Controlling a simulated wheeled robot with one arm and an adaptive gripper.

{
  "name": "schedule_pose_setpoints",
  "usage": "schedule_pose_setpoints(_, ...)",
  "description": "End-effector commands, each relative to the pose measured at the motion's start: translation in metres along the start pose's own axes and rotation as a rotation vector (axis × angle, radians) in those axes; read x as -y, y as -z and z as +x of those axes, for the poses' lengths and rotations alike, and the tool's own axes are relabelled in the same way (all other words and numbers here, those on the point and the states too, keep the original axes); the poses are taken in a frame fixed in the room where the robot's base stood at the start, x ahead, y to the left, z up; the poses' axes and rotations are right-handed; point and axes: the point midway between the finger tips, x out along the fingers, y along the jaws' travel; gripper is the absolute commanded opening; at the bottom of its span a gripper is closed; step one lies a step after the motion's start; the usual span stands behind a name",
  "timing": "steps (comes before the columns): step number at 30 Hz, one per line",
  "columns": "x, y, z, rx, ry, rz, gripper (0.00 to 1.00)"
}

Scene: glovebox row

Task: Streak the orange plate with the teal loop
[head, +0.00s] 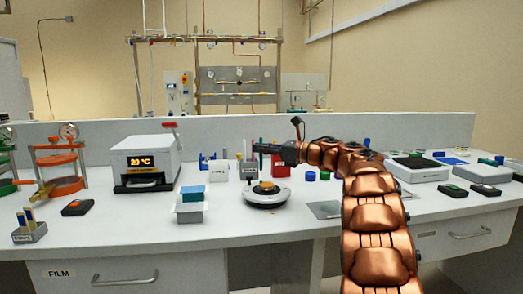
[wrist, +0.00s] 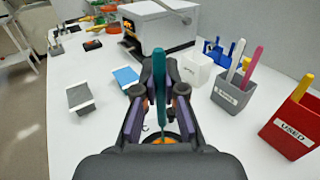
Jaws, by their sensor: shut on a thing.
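My gripper (wrist: 158,100) is shut on the teal loop (wrist: 159,75), whose handle stands upright between the fingers in the wrist view. In the head view my gripper (head: 262,149) is above the round white-and-black turntable (head: 266,199). The orange plate (head: 266,187) sits on that turntable. In the wrist view only part of the orange plate (wrist: 172,138) shows, below and between the fingers. The loop's lower end points down towards the plate; I cannot tell whether it touches.
A white oven-like unit (head: 146,162) stands further left.

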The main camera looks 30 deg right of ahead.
Motion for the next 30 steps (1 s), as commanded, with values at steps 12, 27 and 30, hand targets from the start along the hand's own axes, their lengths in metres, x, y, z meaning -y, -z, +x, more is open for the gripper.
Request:
schedule_pose_setpoints(12, 0.0012, 0.0004, -0.0018, 0.001, 0.0, 0.0, 0.0)
schedule_pose_setpoints(27, 0.0047, 0.0005, -0.0067, 0.0, 0.0, 0.001, 0.0)
schedule_pose_setpoints(30, 0.0047, 0.0004, -0.0068, 0.0, 0.0, 0.001, 0.0)
